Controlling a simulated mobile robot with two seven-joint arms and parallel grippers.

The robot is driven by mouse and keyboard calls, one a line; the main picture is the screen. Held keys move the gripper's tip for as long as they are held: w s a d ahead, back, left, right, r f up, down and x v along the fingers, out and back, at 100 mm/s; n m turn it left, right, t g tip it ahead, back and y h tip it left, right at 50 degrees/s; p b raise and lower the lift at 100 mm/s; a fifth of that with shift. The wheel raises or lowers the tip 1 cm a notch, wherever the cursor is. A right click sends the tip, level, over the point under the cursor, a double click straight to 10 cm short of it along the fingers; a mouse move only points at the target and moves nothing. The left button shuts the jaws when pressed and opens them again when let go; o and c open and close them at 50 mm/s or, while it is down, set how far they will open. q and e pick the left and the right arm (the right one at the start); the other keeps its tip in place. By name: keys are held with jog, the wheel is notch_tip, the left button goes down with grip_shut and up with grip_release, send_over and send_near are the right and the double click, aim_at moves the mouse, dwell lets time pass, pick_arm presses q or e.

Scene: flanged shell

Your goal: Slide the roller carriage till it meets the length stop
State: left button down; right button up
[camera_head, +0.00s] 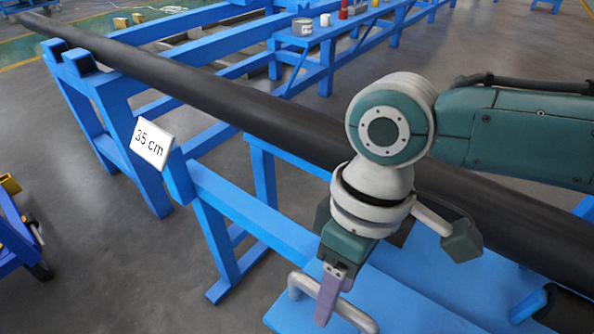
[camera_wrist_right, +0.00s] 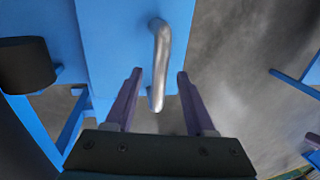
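The roller carriage (camera_head: 410,300) is a blue plate at the bottom right in the head view, below the black pipe. Its silver bar handle (camera_head: 352,317) stands at its near edge; the handle also shows in the right wrist view (camera_wrist_right: 160,55). My right gripper (camera_head: 328,300) points down at the handle. In the wrist view its purple fingers are apart, one on each side of the handle, with gaps visible. The length stop is a blue post (camera_head: 178,177) with a white "35 cm" sign (camera_head: 152,144), left of the carriage and apart from it. My left gripper is out of view.
A long black pipe (camera_head: 240,105) runs diagonally across blue trestles (camera_head: 120,95). A blue rail (camera_head: 240,210) leads from the stop towards the carriage and looks clear. A blue bench behind holds cans (camera_head: 302,27). A blue cart (camera_head: 15,235) stands at the left edge.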

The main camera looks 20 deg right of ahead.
notch_tip(320, 180, up, 10)
jog(key=w+d+p, duration=0.1)
jog(key=p, duration=0.3)
jog(key=shift+d, duration=0.3)
jog(key=shift+w+f, duration=0.1)
